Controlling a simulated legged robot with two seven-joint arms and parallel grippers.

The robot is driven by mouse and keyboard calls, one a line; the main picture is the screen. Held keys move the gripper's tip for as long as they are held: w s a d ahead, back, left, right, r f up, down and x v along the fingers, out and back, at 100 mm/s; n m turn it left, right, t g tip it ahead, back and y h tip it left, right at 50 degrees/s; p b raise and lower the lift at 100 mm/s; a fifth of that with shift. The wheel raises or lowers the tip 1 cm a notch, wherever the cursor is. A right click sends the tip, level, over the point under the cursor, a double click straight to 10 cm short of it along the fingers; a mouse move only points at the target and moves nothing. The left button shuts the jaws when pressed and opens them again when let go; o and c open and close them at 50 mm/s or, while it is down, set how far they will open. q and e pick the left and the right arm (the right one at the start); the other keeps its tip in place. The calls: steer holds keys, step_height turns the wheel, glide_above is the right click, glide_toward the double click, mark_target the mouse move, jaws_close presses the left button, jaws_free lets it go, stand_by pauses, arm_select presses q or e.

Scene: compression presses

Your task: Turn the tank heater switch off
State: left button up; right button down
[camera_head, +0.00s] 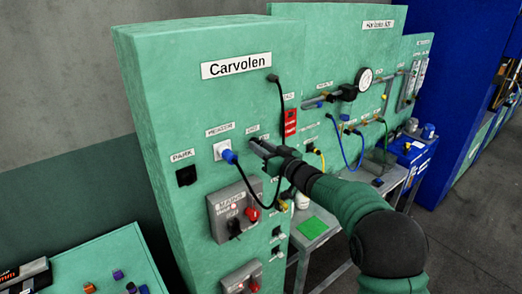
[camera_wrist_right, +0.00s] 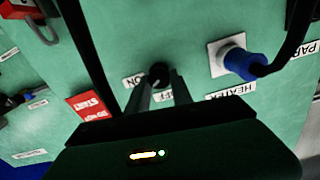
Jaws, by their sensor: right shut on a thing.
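The tank heater switch, a small dark round knob (camera_wrist_right: 158,72), sits on the green Carvolen cabinet (camera_head: 215,105). An ON label and a partly hidden OFF label are beside it. My right gripper (camera_head: 259,146) reaches the panel from the right. In the right wrist view its two fingers (camera_wrist_right: 159,88) are shut on the knob, one on each side. The knob's turned position cannot be told. A blue plug (camera_head: 230,156) with a black cable sits in the white HEATER socket (camera_head: 220,149), left of the gripper in the head view. My left gripper is not in view.
A black cable hangs from a fitting (camera_head: 273,78) above and passes close to my gripper. A red tag (camera_head: 290,122) is to the right. The grey MAINS box (camera_head: 231,209) with a red part is below. A black PARK socket (camera_head: 186,176) is at left.

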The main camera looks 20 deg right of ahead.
steer(key=shift+a+f+n+b, duration=0.1)
steer(key=shift+n+b, duration=2.2)
steer(key=shift+n, duration=0.75)
steer(key=shift+a+f+n+b, duration=0.1)
steer(key=shift+n+b, duration=2.15)
steer(key=shift+n, duration=0.8)
steer(key=c, duration=1.3)
jaws_free()
steer(key=shift+c, duration=0.2)
steer(key=shift+o, duration=1.1)
steer(key=shift+w, duration=0.15)
steer(key=shift+w+f, duration=0.1)
